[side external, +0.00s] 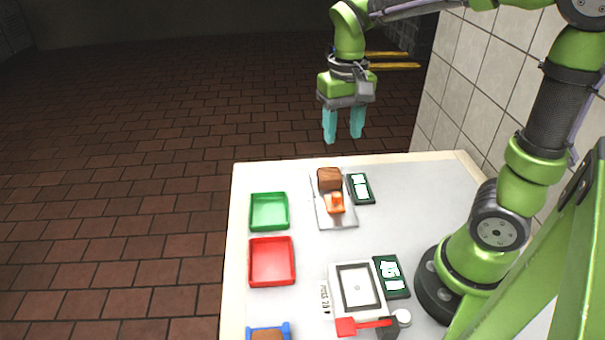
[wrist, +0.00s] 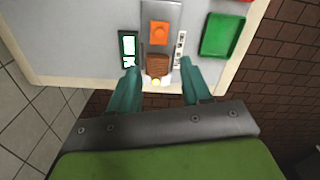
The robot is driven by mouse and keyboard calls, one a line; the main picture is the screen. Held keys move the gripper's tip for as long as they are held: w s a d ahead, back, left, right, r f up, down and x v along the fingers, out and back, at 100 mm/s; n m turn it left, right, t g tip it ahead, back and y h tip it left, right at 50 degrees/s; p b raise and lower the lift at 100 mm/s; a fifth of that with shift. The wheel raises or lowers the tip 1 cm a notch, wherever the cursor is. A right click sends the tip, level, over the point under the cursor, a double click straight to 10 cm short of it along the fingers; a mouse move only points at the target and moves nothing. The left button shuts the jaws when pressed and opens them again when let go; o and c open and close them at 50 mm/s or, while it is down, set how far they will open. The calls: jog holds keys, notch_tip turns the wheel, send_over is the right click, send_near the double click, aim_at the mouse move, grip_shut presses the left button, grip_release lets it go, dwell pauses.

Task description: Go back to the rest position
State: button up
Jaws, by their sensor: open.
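My gripper (side external: 343,139) is open, with two teal fingers pointing down and apart. It hangs in the air above the far edge of the table (side external: 410,172). Nothing shows between its fingers in the side external view. In the wrist view, the open gripper (wrist: 163,98) frames a brown block (wrist: 157,64) that lies below on the tabletop. The brown block (side external: 329,179) sits at the far end of a grey tray (side external: 325,214), with an orange block (side external: 336,203) nearer on the same tray. A small pale and yellow thing (wrist: 156,81) shows beside the brown block in the wrist view.
A green tray (side external: 269,211) and a red tray (side external: 272,261) stand at the left. A small dark display (side external: 361,188) is beside the grey tray. A scale-like device (side external: 357,288), another display (side external: 391,276) and a red-handled item (side external: 362,326) are near the front. A tiled wall (side external: 490,80) stands at right.

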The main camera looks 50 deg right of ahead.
jog(key=s+a+r+n+t+y, duration=0.2)
jog(key=s+a+r+t, duration=0.1)
jog(key=s+a+t, duration=0.2)
jog(key=shift+s+a+r+t, duration=0.3)
jog(key=shift+s+r+t, duration=0.05)
jog(key=shift+s+t, duration=0.7)
